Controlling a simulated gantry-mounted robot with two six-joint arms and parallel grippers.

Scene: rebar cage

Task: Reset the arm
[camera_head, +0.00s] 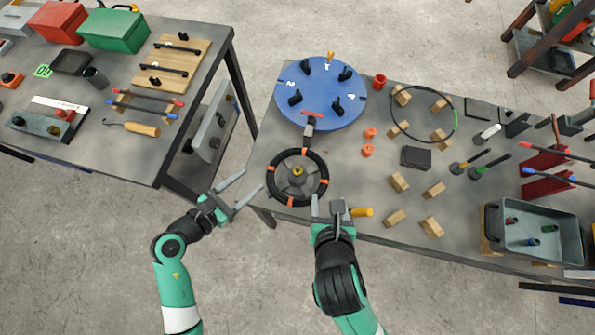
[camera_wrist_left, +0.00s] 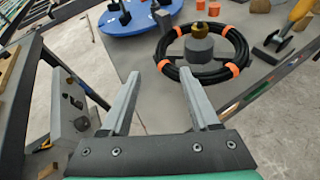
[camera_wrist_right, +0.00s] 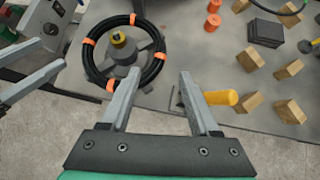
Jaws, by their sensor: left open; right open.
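My left gripper (camera_head: 238,191) is open and empty, in the gap between the two tables, left of the black cable coil. Its fingers also show in the left wrist view (camera_wrist_left: 160,100). My right gripper (camera_head: 328,206) is open and empty at the front edge of the right table, below the coil. Its fingers also show in the right wrist view (camera_wrist_right: 158,98). A yellow-handled tool (camera_head: 362,212) lies just right of the right gripper; I cannot tell whether they touch. The black coil with orange bands (camera_head: 322,165) lies around a grey hub on the right table.
The right table (camera_head: 270,140) also bears a blue disc (camera_head: 322,112) with black knobs, several wooden blocks (camera_head: 398,182), a black ring (camera_head: 396,120) and a grey bin (camera_head: 575,238). The left table (camera_head: 200,130) holds a green box (camera_head: 112,32) and tools. Floor in front is clear.

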